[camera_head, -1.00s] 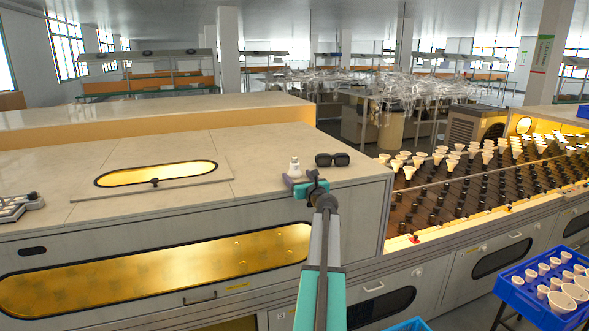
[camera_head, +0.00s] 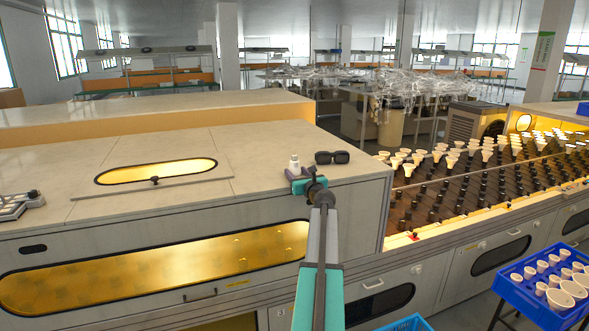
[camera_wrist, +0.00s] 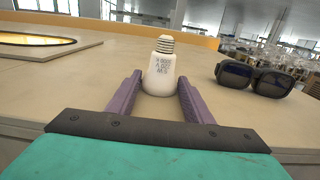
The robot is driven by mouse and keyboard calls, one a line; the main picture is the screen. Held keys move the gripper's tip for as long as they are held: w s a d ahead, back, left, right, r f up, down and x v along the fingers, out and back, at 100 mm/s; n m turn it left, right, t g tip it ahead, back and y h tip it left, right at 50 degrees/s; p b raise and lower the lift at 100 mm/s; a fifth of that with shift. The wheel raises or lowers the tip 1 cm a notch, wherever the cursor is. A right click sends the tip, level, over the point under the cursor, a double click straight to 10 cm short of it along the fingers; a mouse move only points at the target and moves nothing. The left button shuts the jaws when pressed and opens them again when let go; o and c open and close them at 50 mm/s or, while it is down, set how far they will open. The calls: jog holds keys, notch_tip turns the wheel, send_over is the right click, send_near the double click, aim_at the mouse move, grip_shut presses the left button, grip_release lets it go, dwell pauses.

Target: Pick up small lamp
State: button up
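The small lamp (camera_head: 294,163) is a white bulb with a metal screw base. It stands upright, screw end up, on the light machine top near its front edge. It shows in the wrist view (camera_wrist: 159,72), in the middle. My gripper (camera_head: 294,174) is low over the machine top, close in front of the lamp. In the wrist view my gripper (camera_wrist: 157,92) is open, with its purple fingers to the left and right of the lamp's lower part. I see a gap between each finger and the lamp.
Dark sunglasses (camera_head: 332,157) lie just right of the lamp on the machine top (camera_head: 230,150). An oval yellow window panel (camera_head: 157,172) is to the left. A conveyor with many bulbs (camera_head: 480,180) runs at the right. A blue crate of bulbs (camera_head: 515,290) stands at the lower right.

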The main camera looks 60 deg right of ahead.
aim_at(296, 164)
jog(key=c, duration=0.4)
jog(key=shift+r, duration=0.15)
jog(key=shift+c, duration=0.2)
jog(key=shift+r+b, duration=0.4)
jog(key=shift+r, duration=1.1)
jog(key=w+a, duration=0.1)
jog(key=a, duration=0.4)
jog(key=w+a+r+b, duration=0.1)
jog(key=a, duration=0.4)
jog(key=w+a, duration=0.1)
jog(key=a, duration=0.4)
jog(key=shift+w+a+r+b, duration=0.25)
jog(key=shift+a+r+b, duration=0.05)
jog(key=shift+r, duration=0.1)
jog(key=shift+f, duration=0.1)
